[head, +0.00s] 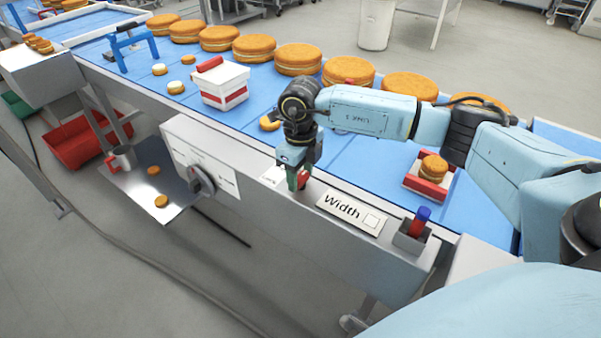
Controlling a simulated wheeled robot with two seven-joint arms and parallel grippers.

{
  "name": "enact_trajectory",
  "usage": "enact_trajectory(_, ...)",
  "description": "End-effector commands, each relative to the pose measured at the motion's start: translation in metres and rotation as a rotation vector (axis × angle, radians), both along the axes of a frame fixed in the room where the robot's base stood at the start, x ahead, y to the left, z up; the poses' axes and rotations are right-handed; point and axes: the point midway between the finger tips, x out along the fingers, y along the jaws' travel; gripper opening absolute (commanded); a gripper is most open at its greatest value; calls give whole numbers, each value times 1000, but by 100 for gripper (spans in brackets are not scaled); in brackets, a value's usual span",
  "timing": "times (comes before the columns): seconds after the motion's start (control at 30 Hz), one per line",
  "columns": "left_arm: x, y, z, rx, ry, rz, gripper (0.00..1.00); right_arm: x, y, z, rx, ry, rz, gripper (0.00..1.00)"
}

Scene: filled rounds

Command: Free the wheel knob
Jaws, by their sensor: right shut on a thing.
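A round dark knob with a grey bar (202,181) sits on a white dial plate (228,180) on the front of the conveyor. My right gripper (297,176) points down at the conveyor's front ledge, to the right of the knob and apart from it. It is shut on a small green and red piece (305,180), mostly hidden by the fingers. A small white label (272,176) lies just left of the gripper; its word looks like "Lock" but is partly covered. My left gripper is out of view.
A "Width" plate (350,212) and a grey holder (410,239) with a blue and red item (421,219) are right of the gripper. Large filled rounds (298,58) line the blue belt (345,160). A metal tray (160,207) holds small rounds and a mug (123,157).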

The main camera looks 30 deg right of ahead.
Motion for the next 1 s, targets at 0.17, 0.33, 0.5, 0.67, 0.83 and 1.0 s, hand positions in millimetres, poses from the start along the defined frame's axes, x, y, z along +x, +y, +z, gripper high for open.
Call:
enact_trajectory(0.17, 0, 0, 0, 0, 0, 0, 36, 2, 0, 2, 1, -6, 3, 25)
enact_trajectory(0.33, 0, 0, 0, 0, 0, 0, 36, 1, 0, 2, 0, -4, 2, 69)
enact_trajectory(0.5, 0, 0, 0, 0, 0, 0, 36, 0, 0, 1, 0, -2, 1, 69)
enact_trajectory(0.67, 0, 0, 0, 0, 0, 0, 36, 1, 0, 3, 0, -2, 1, 69)
enact_trajectory(0.83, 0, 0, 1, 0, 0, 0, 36, 1, 0, 26, 0, -5, 1, 69)
enact_trajectory(1.0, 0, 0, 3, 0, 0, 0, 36, 2, 0, 65, 0, -8, 1, 69)
